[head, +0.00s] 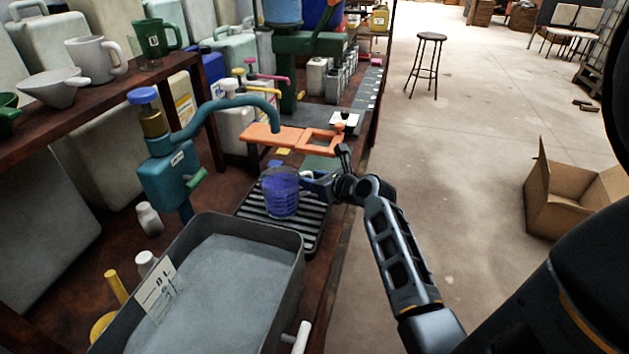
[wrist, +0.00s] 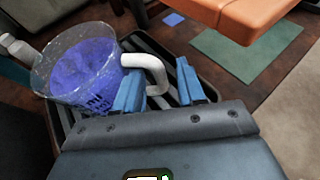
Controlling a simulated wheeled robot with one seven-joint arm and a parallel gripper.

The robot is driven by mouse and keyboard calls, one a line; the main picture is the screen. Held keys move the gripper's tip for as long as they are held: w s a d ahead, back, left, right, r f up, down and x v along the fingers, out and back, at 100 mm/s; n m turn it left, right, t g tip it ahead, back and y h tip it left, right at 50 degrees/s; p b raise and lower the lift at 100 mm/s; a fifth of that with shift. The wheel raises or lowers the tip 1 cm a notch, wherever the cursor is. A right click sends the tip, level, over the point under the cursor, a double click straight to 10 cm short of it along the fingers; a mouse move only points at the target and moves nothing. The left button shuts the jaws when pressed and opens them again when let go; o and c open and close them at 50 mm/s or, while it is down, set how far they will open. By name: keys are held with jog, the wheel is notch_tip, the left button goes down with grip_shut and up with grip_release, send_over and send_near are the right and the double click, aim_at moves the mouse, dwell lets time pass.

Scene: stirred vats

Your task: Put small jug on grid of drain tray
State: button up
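The small jug (head: 281,190) is clear, holds blue-violet contents and stands upright over the grid of the drain tray (head: 308,238); it looks set down on the bars, though its base edge is partly hidden. In the wrist view the jug (wrist: 85,70) is at the left, with its white handle (wrist: 152,66) pointing towards my gripper. My gripper (wrist: 160,82) is open, its blue fingers apart on either side of the handle with a gap to the right finger. In the head view my gripper (head: 312,182) is at the jug's right side.
A large grey vat (head: 215,300) stands in front of the tray. A teal tap (head: 170,175) with a curved spout is at the left. An orange bracket (head: 285,136) overhangs just behind the jug. Small white bottles (head: 149,218) stand left of the tray.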

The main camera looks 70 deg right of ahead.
jog(key=v, duration=1.2)
jog(key=s+a+f+n+y, duration=0.1)
jog(key=a+f+n, duration=0.1)
jog(key=a+n, duration=0.75)
jog(key=s+a+f+n, duration=0.1)
jog(key=s+a+n, duration=0.1)
jog(key=a+n, duration=0.75)
jog(key=s+a+r+n+t+y, duration=0.1)
jog(key=s+a+r+n+y, duration=0.1)
jog(key=s+a+r+n, duration=0.3)
jog(key=s+a+r+n+t+y, duration=0.2)
jog(key=s+a+r+n, duration=0.3)
jog(key=a+n, duration=0.6)
jog(key=n+y, duration=0.1)
jog(key=n, duration=0.5)
jog(key=shift+s+a+r+n+y, duration=0.2)
jog(key=shift+a+n+y, duration=0.1)
jog(key=shift+a+n, duration=0.1)
